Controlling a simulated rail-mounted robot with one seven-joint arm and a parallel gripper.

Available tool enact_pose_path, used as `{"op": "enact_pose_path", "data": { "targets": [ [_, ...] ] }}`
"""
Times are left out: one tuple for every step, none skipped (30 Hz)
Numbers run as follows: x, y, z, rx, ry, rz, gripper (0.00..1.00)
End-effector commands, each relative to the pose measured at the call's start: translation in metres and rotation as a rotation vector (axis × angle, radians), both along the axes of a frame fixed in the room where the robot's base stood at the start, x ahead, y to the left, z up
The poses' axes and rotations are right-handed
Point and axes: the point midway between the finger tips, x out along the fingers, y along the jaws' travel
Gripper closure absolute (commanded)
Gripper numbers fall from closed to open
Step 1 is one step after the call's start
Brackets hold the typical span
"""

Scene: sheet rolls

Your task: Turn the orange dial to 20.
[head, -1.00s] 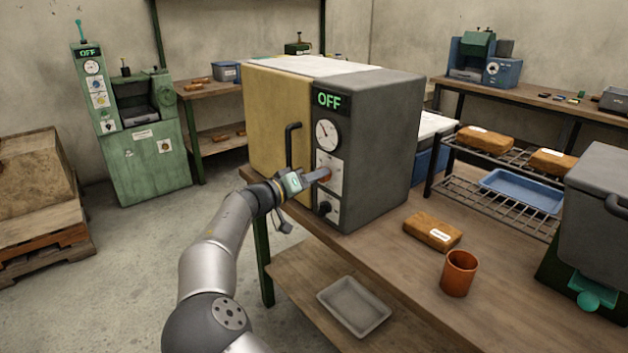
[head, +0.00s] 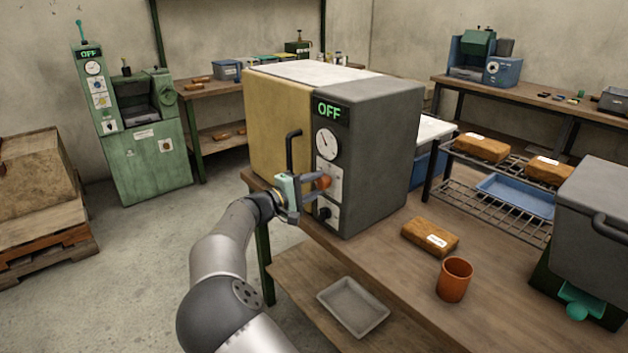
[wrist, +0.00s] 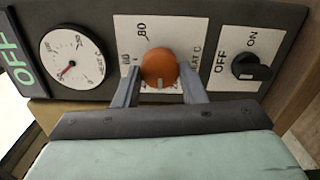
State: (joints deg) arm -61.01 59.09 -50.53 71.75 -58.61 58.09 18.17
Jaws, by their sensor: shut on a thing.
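The orange dial (head: 323,182) is on the dark grey front panel of the oven-like machine (head: 375,140), between a round gauge (head: 327,143) and a black knob (head: 324,213). In the wrist view the orange dial (wrist: 159,68) sits on a white plate with printed numbers, 80 readable above it; its pale mark points toward the gripper. My gripper (head: 312,188) is at the panel with a finger on each side of the dial, shut on it. In the wrist view the fingers (wrist: 160,88) partly cover the scale. The display (head: 329,110) reads OFF.
The black OFF/ON switch (wrist: 250,67) is close beside the dial. A vertical door handle (head: 292,150) stands out left of the panel. A brown block (head: 430,236) and an orange cup (head: 456,279) stand on the bench to the right.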

Motion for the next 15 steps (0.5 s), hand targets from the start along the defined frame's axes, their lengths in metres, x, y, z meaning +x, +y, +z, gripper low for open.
{"op": "enact_pose_path", "data": {
  "targets": [
    [-0.0003, -0.0001, 0.0029, -0.03, 0.033, -0.001, 0.85],
    [-0.0003, -0.0001, 0.003, -0.05, 0.053, -0.001, 0.85],
    [-0.0003, 0.0002, 0.0028, -0.075, 0.079, 0.0, 0.85],
    [-0.0003, 0.0004, 0.0026, -0.091, 0.098, 0.0, 0.85],
    [-0.0004, 0.0005, 0.0024, -0.109, 0.117, 0.0, 0.85],
    [-0.0004, 0.0005, 0.0024, -0.132, 0.141, 0.001, 0.85],
    [-0.0003, 0.0004, 0.0025, -0.149, 0.157, 0.001, 0.85],
    [-0.0003, 0.0006, 0.0023, -0.165, 0.174, 0.001, 0.85],
    [-0.0003, 0.0005, 0.0021, -0.185, 0.195, 0.001, 0.85],
    [-0.0003, 0.0005, 0.0019, -0.199, 0.209, 0.001, 0.85],
    [-0.0003, 0.0004, 0.0017, -0.214, 0.225, 0.001, 0.85],
    [-0.0004, 0.0002, 0.0016, -0.23, 0.241, 0.0, 0.85],
    [-0.0004, 0.0001, 0.0015, -0.242, 0.254, 0.0, 0.85],
    [-0.0004, -0.0001, 0.0014, -0.252, 0.265, 0.0, 0.85],
    [-0.0003, 0.0, 0.0012, -0.267, 0.28, 0.0, 0.85]
  ]
}}
